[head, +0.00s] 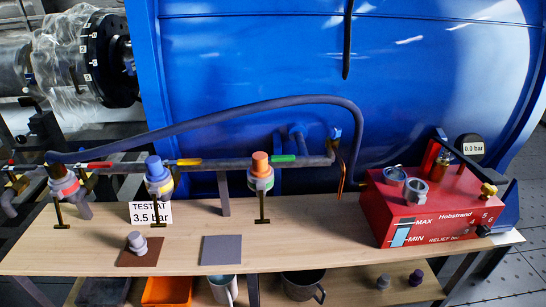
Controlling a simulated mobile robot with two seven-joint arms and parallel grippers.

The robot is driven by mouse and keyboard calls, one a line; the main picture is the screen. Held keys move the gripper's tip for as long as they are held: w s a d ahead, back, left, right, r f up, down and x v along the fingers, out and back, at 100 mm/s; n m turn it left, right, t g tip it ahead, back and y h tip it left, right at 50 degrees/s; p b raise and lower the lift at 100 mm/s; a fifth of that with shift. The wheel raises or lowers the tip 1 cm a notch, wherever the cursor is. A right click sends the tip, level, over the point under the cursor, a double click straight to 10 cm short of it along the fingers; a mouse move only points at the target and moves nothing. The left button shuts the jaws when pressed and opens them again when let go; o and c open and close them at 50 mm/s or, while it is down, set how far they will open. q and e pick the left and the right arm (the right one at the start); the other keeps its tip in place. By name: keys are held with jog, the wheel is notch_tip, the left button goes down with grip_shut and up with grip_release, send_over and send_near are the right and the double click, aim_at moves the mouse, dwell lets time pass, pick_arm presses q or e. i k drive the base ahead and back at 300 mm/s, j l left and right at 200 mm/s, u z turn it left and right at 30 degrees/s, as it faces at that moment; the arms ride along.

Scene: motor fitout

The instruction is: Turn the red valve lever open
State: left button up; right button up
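The red valve lever (90,166) is on the left valve (64,188) of a grey pipe, in the left part of the head view. The lever lies roughly in line with the pipe. The valve has a red band and a dark cap on top. A yellow lever (188,162) is on the middle valve (158,178), which has a blue cap. A green lever (283,158) is on the right valve (261,180), which has an orange cap. Neither of my grippers shows in this view.
A wooden bench (310,235) runs below the pipe. A red pump box (440,205) stands at its right end, with a gauge reading 0.0 bar (473,148). A dark hose (225,108) arches above the valves. A grey fitting (137,242) stands on a brown mat; the grey mat (222,250) is empty.

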aim_at(93, 165)
jog(key=j+u, duration=0.1)
jog(key=u, duration=1.35)
